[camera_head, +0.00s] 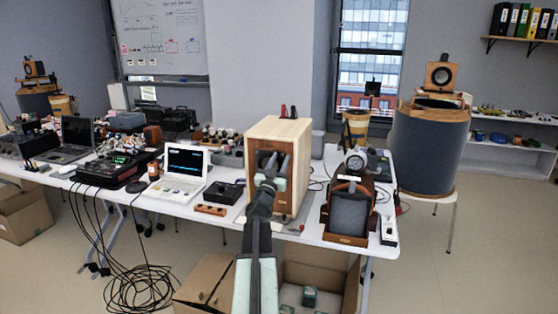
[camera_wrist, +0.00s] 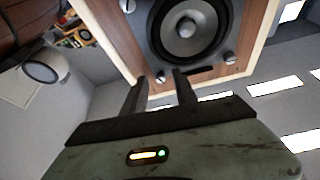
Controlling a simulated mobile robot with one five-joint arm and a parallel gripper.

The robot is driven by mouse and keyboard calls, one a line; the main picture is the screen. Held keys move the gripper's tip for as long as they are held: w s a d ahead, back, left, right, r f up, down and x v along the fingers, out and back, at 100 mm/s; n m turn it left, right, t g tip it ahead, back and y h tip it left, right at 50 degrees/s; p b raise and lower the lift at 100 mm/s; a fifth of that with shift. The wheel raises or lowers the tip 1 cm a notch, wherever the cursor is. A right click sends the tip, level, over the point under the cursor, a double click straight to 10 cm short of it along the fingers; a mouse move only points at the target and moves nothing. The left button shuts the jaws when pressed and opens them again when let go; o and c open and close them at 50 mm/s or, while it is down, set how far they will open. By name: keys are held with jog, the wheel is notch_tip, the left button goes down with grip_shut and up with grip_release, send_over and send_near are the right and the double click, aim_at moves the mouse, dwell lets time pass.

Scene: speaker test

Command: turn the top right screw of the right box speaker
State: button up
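A pale wooden box speaker (camera_head: 292,132) stands on the white table in the head view. My gripper (camera_head: 268,163) is in front of it and hides much of its front. In the wrist view the speaker's grey front plate (camera_wrist: 153,42) shows a dark round driver (camera_wrist: 188,28) with a silver centre. Silver screws sit around it: one by my fingertips (camera_wrist: 160,77), one to the right (camera_wrist: 230,58) and one at the top edge (camera_wrist: 127,5). My gripper (camera_wrist: 160,86) is open, its two dark fingers apart. The near screw appears between the tips; I cannot tell whether they touch it.
A brown wooden speaker (camera_head: 348,211) with a grey front stands to the right on the table (camera_head: 310,236). A white laptop (camera_head: 180,172) and a small black box (camera_head: 224,192) are to the left. Open cartons (camera_head: 207,282) and coiled cables (camera_head: 140,289) lie on the floor.

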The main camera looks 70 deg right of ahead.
grip_shut()
jog(key=shift+a+f, duration=0.1)
jog(key=shift+a, duration=0.25)
jog(key=shift+d, duration=0.25)
jog(key=shift+m, duration=0.3)
jog(key=shift+w+r, duration=0.1)
jog(key=shift+r, duration=0.1)
